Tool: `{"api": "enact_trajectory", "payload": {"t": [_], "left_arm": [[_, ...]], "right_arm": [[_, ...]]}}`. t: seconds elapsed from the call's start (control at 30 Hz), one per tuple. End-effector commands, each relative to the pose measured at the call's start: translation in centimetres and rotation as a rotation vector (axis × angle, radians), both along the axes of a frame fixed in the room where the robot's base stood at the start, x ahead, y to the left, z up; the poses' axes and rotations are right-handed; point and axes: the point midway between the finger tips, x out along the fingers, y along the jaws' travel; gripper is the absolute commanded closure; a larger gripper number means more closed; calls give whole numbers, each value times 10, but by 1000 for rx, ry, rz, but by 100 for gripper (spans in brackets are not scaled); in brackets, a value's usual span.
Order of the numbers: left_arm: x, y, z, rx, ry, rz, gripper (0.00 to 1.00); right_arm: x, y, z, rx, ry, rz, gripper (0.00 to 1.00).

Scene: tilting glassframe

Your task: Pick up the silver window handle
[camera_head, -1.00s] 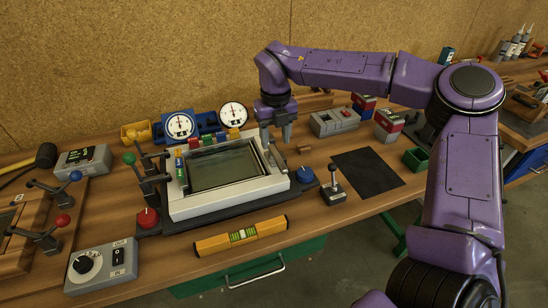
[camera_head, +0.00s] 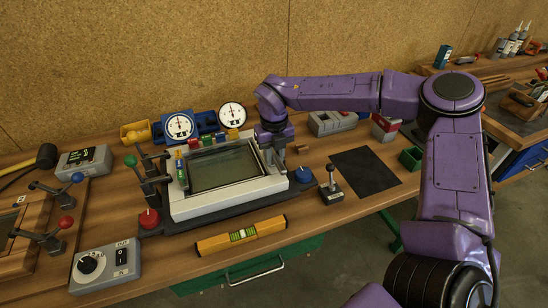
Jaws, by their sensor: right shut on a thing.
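The tilting glass frame (camera_head: 183,210) is a pale grey frame around a dark pane, lying on a dark base on the bench. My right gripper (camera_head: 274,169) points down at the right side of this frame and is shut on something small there. The thing between its fingers appears to be the silver window handle, but the fingers and the wrist hide nearly all of it. I cannot tell whether it is clear of the frame. My left gripper is out of view.
A blue knob (camera_head: 304,174) and a black-knobbed joystick (camera_head: 332,187) stand just right of the gripper. A yellow level (camera_head: 240,235) lies in front. Two round gauges (camera_head: 179,127) stand behind. A black mat (camera_head: 365,173) lies bare at the right.

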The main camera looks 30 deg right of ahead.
Motion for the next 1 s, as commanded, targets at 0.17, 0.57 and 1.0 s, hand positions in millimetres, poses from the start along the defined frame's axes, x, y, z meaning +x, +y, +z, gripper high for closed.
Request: {"api": "enact_trajectory", "payload": {"t": [0.17, 0.57, 1.0], "left_arm": [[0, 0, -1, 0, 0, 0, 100], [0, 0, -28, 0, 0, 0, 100], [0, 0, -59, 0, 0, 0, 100]], "right_arm": [[1, 0, 5, -1, -3, 0, 100], [-30, 28, 77, -1, -8, 3, 100], [-101, 90, 128, -2, -3, 1, 100]]}}
